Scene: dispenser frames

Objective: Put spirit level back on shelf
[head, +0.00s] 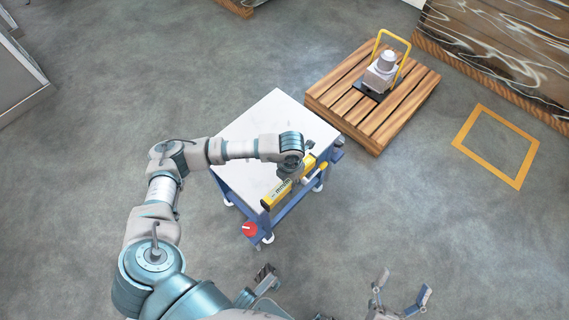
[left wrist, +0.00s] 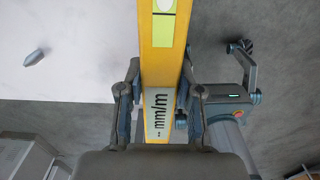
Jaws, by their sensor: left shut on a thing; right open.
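The spirit level (head: 274,195) is a yellow bar lying diagonally along the near right edge of the white-topped table (head: 262,115) in the head view. My left gripper (head: 290,173) is over its middle and shut on it. In the left wrist view the yellow level (left wrist: 160,35) runs between the two fingers of my left gripper (left wrist: 160,98), with "mm/m" lettering and a pale vial window showing. I cannot tell whether it touches the table. My right gripper (head: 402,290) is open and empty at the bottom of the head view. No separate shelf can be made out.
The table has a blue frame (head: 291,206) and a red round part (head: 249,229) at its near corner. A wooden pallet (head: 335,97) behind it carries a grey device with a yellow handle (head: 403,50). A yellow floor square (head: 518,178) lies right.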

